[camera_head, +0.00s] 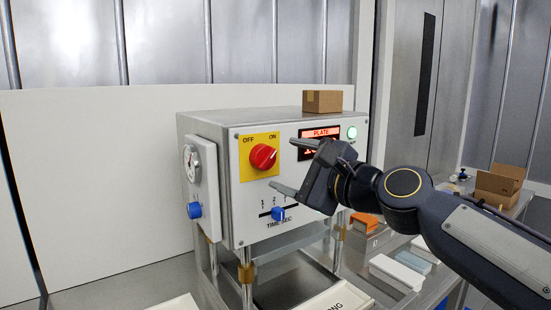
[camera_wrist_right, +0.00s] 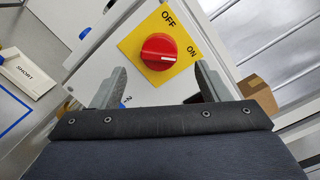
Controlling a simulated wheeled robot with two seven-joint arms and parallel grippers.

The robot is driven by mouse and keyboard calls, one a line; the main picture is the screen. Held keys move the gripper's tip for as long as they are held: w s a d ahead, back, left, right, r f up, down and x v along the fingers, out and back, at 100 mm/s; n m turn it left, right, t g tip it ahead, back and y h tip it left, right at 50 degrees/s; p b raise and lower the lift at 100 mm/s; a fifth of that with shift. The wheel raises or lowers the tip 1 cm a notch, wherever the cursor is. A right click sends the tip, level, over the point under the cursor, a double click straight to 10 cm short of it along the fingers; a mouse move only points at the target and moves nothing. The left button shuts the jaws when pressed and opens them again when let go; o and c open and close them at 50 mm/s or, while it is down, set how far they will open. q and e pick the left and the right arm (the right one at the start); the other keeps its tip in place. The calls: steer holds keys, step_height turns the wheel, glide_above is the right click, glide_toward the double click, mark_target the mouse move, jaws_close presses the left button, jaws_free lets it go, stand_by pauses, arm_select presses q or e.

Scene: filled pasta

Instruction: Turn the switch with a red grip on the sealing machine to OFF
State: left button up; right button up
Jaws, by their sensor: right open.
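The sealing machine (camera_head: 225,125) is a grey-white box on legs. The switch with a red grip (camera_head: 263,156) sits on a yellow plate (camera_head: 246,170) marked OFF at left and ON at right. In the right wrist view the red grip (camera_wrist_right: 158,48) has a ridge that appears to lie toward ON. My right gripper (camera_head: 283,163) is open and empty, its fingers in front of the panel, just right of the switch. In the right wrist view its fingertips (camera_wrist_right: 159,67) are spread either side of the grip, apart from it. My left gripper is not in view.
A blue slider (camera_head: 278,213) for time is below the switch. A lit PLATE display (camera_head: 320,142) and a green lamp (camera_head: 352,132) are to the right, partly near my gripper. A blue knob (camera_head: 195,210) is on the left side. A small cardboard box (camera_head: 322,101) stands on top.

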mark_target(270, 159)
steer(key=p+x, duration=0.1)
steer(key=x, duration=0.3)
steer(key=shift+w+a, duration=0.1)
steer(key=shift+w, duration=0.1)
steer(key=shift+w+a, duration=0.45)
steer(key=c, duration=0.9)
steer(key=shift+c, duration=0.2)
